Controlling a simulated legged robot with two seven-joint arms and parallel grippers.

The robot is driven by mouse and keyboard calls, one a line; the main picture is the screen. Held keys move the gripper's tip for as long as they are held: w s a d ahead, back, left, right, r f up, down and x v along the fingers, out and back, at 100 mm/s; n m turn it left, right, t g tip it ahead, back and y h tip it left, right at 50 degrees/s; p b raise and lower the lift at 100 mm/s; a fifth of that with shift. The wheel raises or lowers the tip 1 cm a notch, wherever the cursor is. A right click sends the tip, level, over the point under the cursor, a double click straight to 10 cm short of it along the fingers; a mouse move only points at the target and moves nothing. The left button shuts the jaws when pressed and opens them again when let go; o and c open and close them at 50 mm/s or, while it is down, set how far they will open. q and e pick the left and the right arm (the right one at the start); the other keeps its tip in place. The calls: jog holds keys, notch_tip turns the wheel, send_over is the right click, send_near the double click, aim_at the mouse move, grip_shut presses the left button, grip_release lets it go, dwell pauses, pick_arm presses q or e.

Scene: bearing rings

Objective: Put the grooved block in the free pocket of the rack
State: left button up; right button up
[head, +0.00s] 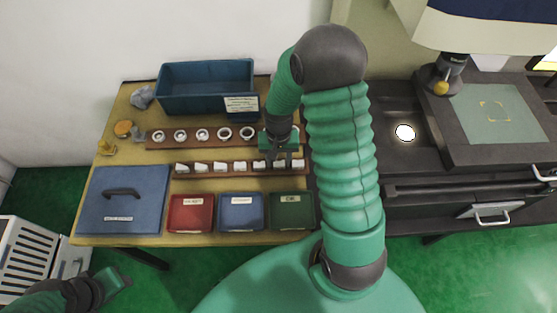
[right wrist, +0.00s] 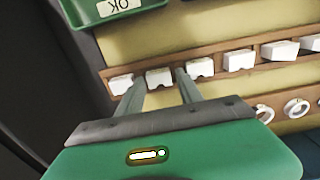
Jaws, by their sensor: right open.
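Several white blocks sit in a row along the brown front rack (head: 208,169) on the table, also visible in the right wrist view (right wrist: 220,68). I cannot tell which one is the grooved block, and no free pocket shows clearly. My right gripper (head: 279,160) is open over the right part of this rack, fingers pointing down. In the right wrist view its fingertips (right wrist: 161,78) stand on either side of one white block (right wrist: 159,76); contact cannot be told. My left gripper (head: 115,281) is at the lower left, away from the table; its jaws are unclear.
Behind is a brown rack with several white rings (head: 202,135), partly hidden by my right arm. A blue bin (head: 205,86) stands at the back. Red (head: 191,213), blue (head: 241,211) and green (head: 290,210) trays line the front. A blue lidded box (head: 122,205) is left.

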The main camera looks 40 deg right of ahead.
aim_at(279, 164)
notch_tip(279, 164, up, 12)
jog(key=p, duration=0.2)
jog(key=s+a+r+n+t+p, duration=0.1)
jog(key=s+a+n, duration=0.1)
jog(key=a+n, duration=0.2)
jog(key=s+a+r+n+t+p, duration=0.1)
jog(key=a+n, duration=0.3)
jog(key=a, duration=0.6)
jog(key=shift+s+r+t+p, duration=0.3)
jog(key=shift+s+r+p, duration=0.1)
jog(key=shift+s+r, duration=0.4)
